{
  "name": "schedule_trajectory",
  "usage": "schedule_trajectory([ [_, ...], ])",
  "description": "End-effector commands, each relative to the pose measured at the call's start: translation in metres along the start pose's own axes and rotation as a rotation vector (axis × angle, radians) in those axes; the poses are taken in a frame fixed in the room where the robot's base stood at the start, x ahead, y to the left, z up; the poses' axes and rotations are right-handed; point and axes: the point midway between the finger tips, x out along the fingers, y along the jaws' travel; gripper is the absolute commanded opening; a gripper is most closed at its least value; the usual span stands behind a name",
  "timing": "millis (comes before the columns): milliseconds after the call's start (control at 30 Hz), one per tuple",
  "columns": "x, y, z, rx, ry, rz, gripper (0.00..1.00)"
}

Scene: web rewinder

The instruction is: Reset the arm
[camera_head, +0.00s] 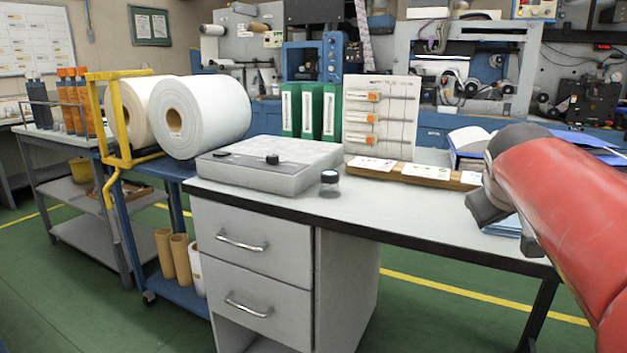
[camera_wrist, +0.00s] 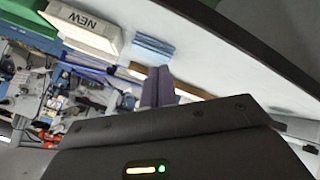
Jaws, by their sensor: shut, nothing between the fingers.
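My red arm (camera_head: 565,205) reaches in from the right edge of the head view, over the right end of the grey desk (camera_head: 420,205). Its dark grey wrist end hangs above the desk; the fingertips cannot be made out there. In the wrist view my gripper (camera_wrist: 158,78) shows as two narrow purplish fingers side by side, closed together with nothing held.
On the desk stand a grey scale-like box (camera_head: 270,165), a small dark-lidded jar (camera_head: 330,183), a wooden card strip (camera_head: 420,172) and green binders (camera_head: 311,110). A box marked NEW (camera_wrist: 85,27) and blue cloths (camera_wrist: 153,50) lie near my gripper. The desk's front middle is clear.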

Motion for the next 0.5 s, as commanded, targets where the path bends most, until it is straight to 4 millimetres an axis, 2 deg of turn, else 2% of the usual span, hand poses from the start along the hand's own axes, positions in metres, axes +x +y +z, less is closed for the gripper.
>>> schedule_trajectory([
  [33,-0.012,-0.034,0.018,0.023,0.000,-0.070,0.00],
  [200,-0.041,-0.138,0.089,0.109,-0.054,-0.280,0.00],
  [333,-0.057,-0.197,0.145,0.153,-0.113,-0.394,0.00],
  [400,-0.062,-0.219,0.169,0.171,-0.144,-0.434,0.00],
  [500,-0.067,-0.239,0.193,0.187,-0.174,-0.470,0.00],
])
